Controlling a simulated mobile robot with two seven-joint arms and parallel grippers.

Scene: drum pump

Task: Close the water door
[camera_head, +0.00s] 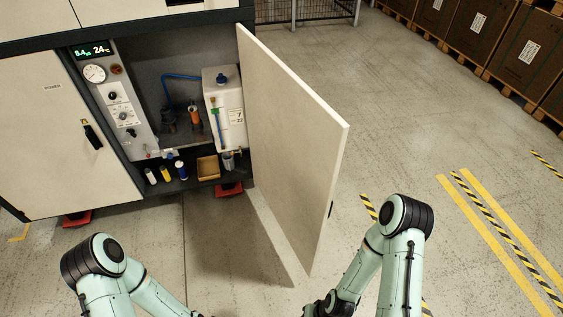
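The water door (290,140) is a large pale panel standing wide open on the right side of the cabinet. It swings out from its hinge edge beside the open compartment toward the front right. A small dark handle (331,209) shows on its free edge. My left arm comes in at the lower left, and its gripper is below the picture. My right arm comes in at the lower right, with its dark wrist end at the bottom edge in front of the door. The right gripper's fingers are cut off, and both arms are apart from the door.
The open compartment holds a white tank (225,110), a control panel (110,95), small bottles (166,174) and a cardboard box (208,168). A closed door (60,140) is on the left. Stacked boxes (480,35) stand at the back right. The floor right of the door is clear.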

